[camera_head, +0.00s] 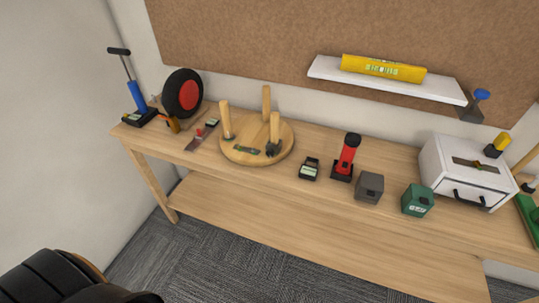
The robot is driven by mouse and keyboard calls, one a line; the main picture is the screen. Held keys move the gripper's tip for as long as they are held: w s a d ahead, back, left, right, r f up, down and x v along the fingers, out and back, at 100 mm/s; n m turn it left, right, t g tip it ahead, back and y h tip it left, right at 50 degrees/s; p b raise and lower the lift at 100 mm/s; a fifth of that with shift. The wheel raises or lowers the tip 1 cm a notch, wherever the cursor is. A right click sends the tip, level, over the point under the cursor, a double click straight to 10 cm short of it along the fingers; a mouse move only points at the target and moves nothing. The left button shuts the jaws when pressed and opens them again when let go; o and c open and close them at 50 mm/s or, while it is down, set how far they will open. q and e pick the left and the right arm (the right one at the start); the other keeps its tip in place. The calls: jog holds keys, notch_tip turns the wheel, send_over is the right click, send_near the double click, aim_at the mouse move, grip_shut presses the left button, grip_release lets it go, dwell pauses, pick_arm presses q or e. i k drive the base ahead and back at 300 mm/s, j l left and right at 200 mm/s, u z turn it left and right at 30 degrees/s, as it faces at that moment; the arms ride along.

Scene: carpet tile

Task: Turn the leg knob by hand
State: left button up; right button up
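A round wooden disc (240,156) lies on the workbench, left of the middle, with three upright wooden legs, like an upturned stool. The legs are a left one (225,120), a back one (266,104) and a front right one (275,126). A small dark knob-like part (272,149) sits at the foot of the front right leg. A small dark greenish piece (247,151) lies on the disc. Neither of my grippers shows in the head view.
The wooden workbench (325,207) runs along the wall. Left of the disc are a black-red wheel (188,95) and a blue pump (138,98). To its right stand a red tool (347,155), a grey block (369,187), a green box (417,199) and a white drawer box (464,173).

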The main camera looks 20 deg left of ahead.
aim_at(271, 153)
jog(key=l+u, duration=0.25)
jog(key=u, duration=0.25)
jog(key=i+l+u, duration=0.1)
jog(key=l+u, duration=0.15)
jog(key=u, duration=0.25)
jog(key=l+u, duration=0.25)
jog(key=u, duration=0.2)
jog(key=k+l+u, duration=0.1)
jog(key=l, duration=0.3)
jog(key=k+l, duration=0.1)
jog(key=l, duration=0.3)
jog(key=l+u, duration=0.15)
jog(key=l, duration=0.25)
jog(key=k+l+u, duration=0.1)
jog(key=l, duration=0.3)
jog(key=k, duration=0.1)
